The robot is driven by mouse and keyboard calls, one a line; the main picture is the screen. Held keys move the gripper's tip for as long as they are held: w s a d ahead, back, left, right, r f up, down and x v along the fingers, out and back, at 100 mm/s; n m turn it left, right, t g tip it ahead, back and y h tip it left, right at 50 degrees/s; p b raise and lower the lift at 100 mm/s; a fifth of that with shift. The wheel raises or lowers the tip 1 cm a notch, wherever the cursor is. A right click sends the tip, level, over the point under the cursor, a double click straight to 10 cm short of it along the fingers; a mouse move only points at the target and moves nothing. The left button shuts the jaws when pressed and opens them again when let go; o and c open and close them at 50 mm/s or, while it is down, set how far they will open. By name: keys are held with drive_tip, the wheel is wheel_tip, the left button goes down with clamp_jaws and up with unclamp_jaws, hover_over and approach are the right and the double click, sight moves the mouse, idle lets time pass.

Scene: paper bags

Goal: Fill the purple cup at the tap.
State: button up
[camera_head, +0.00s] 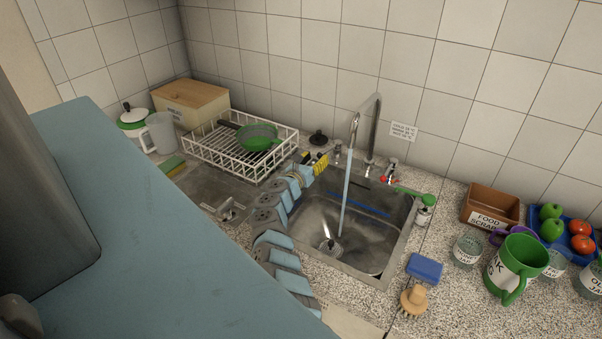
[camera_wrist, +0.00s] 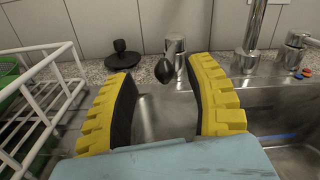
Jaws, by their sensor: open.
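The tap (camera_head: 372,135) arches over the sink (camera_head: 404,240), and a stream of water (camera_head: 345,190) runs from its spout into the basin. A small purple thing (camera_head: 497,238), likely the purple cup, shows at the right behind a large green mug (camera_head: 516,262), which hides most of it. My gripper (camera_head: 318,165) is at the sink's back left, far from the purple thing. In the wrist view its yellow fingers (camera_wrist: 165,85) are open and apart. A dark knob (camera_wrist: 164,71) on a metal post shows between them; I cannot tell if anything touches.
A white dish rack (camera_head: 205,158) with a green pan (camera_head: 259,138) stands left of the sink. On the right counter are a blue sponge (camera_head: 425,267), a brush (camera_head: 413,299), glass jars (camera_head: 466,251), a food scraps box (camera_head: 491,206) and a blue fruit tray (camera_head: 566,222).

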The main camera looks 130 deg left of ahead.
drive_tip(key=shift+v, duration=1.45)
drive_tip(key=shift+w+d+r, duration=0.15)
drive_tip(key=shift+d+r, duration=0.05)
drive_tip(key=shift+d, duration=0.15)
drive_tip(key=v, duration=0.6)
drive_tip(key=shift+d, duration=0.2)
drive_tip(key=shift+c, duration=0.2)
drive_tip(key=shift+c, duration=0.6)
drive_tip(key=shift+r, duration=0.15)
